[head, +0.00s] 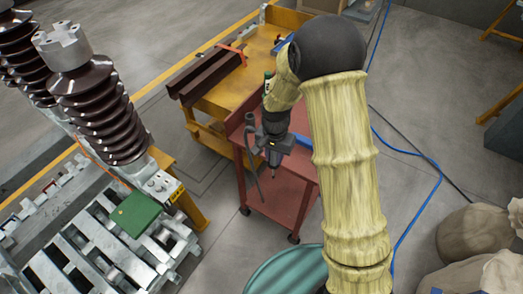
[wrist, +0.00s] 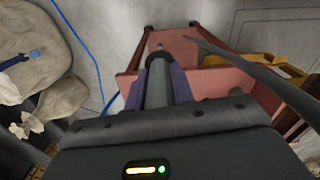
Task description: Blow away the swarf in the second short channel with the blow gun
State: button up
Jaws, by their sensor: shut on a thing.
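My gripper (head: 273,148) hangs above the red cart, left of my arm's sleeved links. In the wrist view its two bluish fingers (wrist: 162,82) are shut on the blow gun (wrist: 160,88), a grey cylinder-shaped body whose far end points away from me. In the head view the thin nozzle of the blow gun (head: 272,179) points down, well to the right of the steel frame. The galvanised steel frame (head: 62,255) with several short channels lies at lower left. I cannot make out swarf or tell which channel is the second.
Tall brown ribbed insulators (head: 100,105) stand over the frame, beside a green plate (head: 135,213). The red cart (head: 285,205) is beneath my gripper, and a yellow bench (head: 225,95) stands behind. Sacks (head: 472,232) lie at right. A blue hose (head: 415,155) crosses the floor.

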jog(key=d+f+n, duration=0.4)
jog(key=d+f, duration=0.3)
jog(key=d, duration=0.5)
jog(key=shift+d+f+n, duration=0.25)
jog(key=shift+d+n, duration=0.05)
jog(key=shift+d, duration=0.1)
jog(key=shift+s+d, duration=0.1)
